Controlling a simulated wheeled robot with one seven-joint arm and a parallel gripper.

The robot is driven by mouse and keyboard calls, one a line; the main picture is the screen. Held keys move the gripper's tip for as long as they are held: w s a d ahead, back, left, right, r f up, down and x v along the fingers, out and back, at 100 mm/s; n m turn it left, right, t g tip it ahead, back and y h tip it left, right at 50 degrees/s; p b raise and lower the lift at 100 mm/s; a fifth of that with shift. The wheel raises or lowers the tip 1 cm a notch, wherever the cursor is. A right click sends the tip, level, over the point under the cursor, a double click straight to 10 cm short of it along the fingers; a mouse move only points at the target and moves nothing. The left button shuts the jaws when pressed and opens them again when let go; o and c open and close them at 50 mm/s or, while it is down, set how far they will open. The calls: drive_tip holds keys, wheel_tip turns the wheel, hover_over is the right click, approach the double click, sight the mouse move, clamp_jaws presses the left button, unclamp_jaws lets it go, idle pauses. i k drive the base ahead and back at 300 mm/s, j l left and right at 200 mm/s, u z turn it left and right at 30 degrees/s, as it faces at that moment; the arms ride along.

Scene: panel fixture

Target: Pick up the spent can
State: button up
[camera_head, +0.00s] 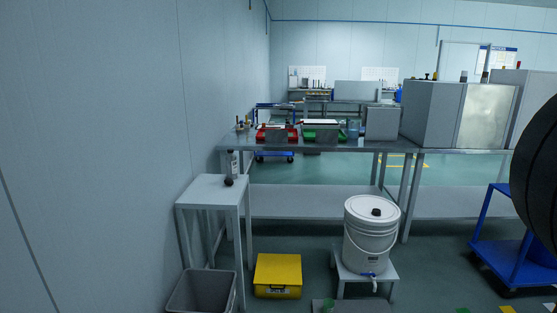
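I cannot pick out a spent can with certainty. A small pale upright object (232,160) shows above the small white side table (209,190), with a dark round piece (228,181) at its lower end; it is too small to tell what it is. A small green item (328,306) shows at the bottom edge, cut off by the frame. My gripper is not in view.
A grey bin (203,290) and a yellow box (278,274) stand on the floor. A lidded white bucket (371,232) with a tap sits on a low stool. A long workbench (330,147) holds red and green trays. A blue cart (507,255) stands right.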

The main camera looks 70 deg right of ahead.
sight(231, 159)
drive_tip(key=z, duration=1.4)
